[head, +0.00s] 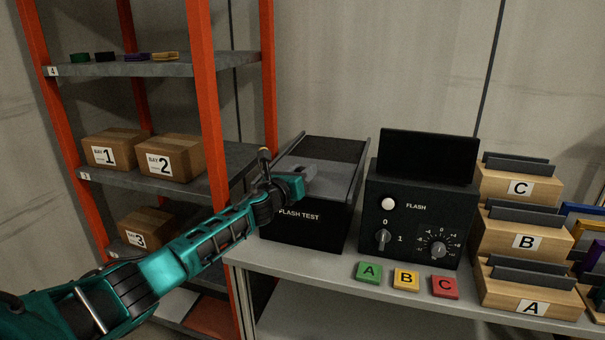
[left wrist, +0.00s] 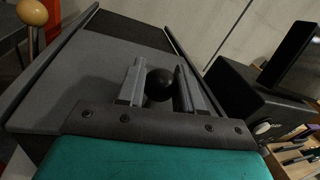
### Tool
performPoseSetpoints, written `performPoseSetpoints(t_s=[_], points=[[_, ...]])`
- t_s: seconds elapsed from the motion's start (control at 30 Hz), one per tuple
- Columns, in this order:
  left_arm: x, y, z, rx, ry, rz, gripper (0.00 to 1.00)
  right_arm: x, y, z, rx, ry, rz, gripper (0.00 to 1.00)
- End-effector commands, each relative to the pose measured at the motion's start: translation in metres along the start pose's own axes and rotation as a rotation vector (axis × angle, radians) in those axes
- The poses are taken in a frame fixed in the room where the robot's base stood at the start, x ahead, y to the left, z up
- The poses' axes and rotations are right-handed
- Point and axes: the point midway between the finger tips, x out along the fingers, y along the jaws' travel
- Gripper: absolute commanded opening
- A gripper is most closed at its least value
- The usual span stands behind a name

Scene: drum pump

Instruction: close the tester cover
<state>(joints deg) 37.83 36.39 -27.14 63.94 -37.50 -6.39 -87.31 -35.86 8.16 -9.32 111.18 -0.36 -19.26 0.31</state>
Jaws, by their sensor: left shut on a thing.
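The tester is a black box labelled FLASH TEST (head: 300,232), standing at the left end of the bench. Its cover is a flat grey panel (head: 338,178) lying between two raised side rails; it fills the near left of the left wrist view (left wrist: 75,90). A darker area shows beyond the cover's far edge. A round black knob (left wrist: 160,85) stands on the cover. My left gripper (head: 309,172) is over the cover, with its two fingers shut on the knob, one on each side (left wrist: 161,88). In the head view the knob is hidden by the gripper. My right gripper is not in view.
Right of the tester stands a black FLASH control box (head: 412,225) with a dark screen. Tiles A, B and C (head: 406,279) lie before it. Wooden racks (head: 520,242) stand at right. An orange-post shelf (head: 203,90) with cartons is at left. A light wooden ball (left wrist: 27,12) is beside the tester.

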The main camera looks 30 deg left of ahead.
Motion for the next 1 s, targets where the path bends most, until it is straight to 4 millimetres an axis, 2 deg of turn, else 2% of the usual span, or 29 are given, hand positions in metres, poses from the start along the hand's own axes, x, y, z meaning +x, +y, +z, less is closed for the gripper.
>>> performPoseSetpoints(t_s=[0.07, 0.1, 0.3, 0.67, 0.87, 1.0], points=[[-0.001, 0.0, -0.001, 0.001, 0.002, -0.002, 0.0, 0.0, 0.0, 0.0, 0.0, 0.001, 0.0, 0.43], [-0.001, 0.0, -0.002, 0.001, 0.003, -0.003, 0.39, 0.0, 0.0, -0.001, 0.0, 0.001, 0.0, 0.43], [-0.001, 0.0, -0.002, 0.001, 0.003, -0.002, 0.58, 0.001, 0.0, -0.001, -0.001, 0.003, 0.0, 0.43], [-0.004, 0.0, -0.002, 0.001, 0.003, -0.001, 0.59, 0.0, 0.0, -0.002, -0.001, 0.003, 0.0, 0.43], [-0.025, 0.0, -0.002, 0.003, 0.005, -0.001, 0.59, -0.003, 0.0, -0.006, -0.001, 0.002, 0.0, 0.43], [-0.048, 0.001, -0.003, 0.003, 0.006, -0.002, 0.59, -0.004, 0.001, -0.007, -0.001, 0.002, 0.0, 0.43]])
